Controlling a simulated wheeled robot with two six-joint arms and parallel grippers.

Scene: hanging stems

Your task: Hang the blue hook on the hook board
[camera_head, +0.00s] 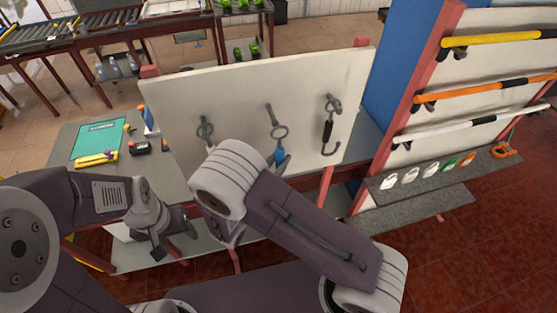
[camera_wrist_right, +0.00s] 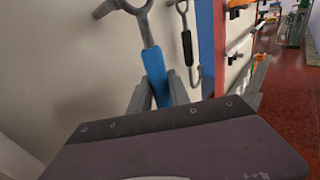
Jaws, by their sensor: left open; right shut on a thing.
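The blue hook (camera_head: 279,156) has a grey ring at its top and a blue handle. My right gripper (camera_head: 283,164) is shut on its handle, mostly hidden behind my right arm in the head view. In the right wrist view the blue handle (camera_wrist_right: 154,70) stands between the two grey fingers. The hook is upright in front of the white hook board (camera_head: 245,85), its ring at the lower end of the middle peg (camera_head: 269,112). I cannot tell whether the ring is around the peg. My left gripper (camera_head: 174,241) is open and empty, low at the left.
A black-handled hook (camera_head: 328,130) hangs on the board's right peg. A grey table (camera_head: 70,180) with a green mat (camera_head: 99,141) stands at left. A rack with coloured bars (camera_head: 490,95) stands at right.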

